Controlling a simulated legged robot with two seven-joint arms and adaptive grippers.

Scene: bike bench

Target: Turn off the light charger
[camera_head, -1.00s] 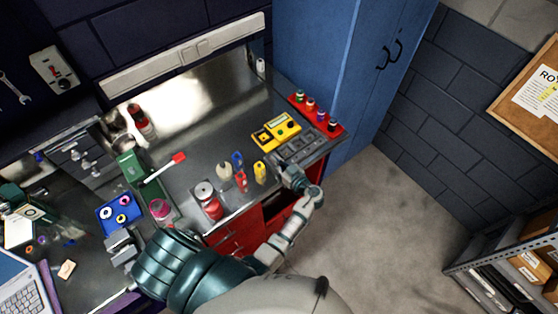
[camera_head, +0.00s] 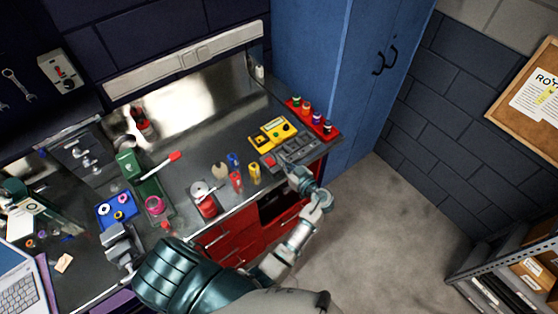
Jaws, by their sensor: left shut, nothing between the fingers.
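A grey box-like unit with dark slots and a small red part at its left end lies near the right end of the bench; it looks like the light charger (camera_head: 299,148). My left gripper (camera_head: 284,165) is at the charger's near edge, pointing down toward it. Its fingers are small and dark here, shut and empty. I cannot tell whether they touch the charger. My wrist hides part of the charger's near side. No switch is clear enough to make out. My right gripper is not in view.
A yellow device (camera_head: 272,134) sits just behind the charger. A red tray of small bottles (camera_head: 311,117) stands to its right. Yellow, red and blue bottles stand left of my wrist. A blue cabinet (camera_head: 315,70) rises behind. The bench (camera_head: 215,145) is clear in the middle.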

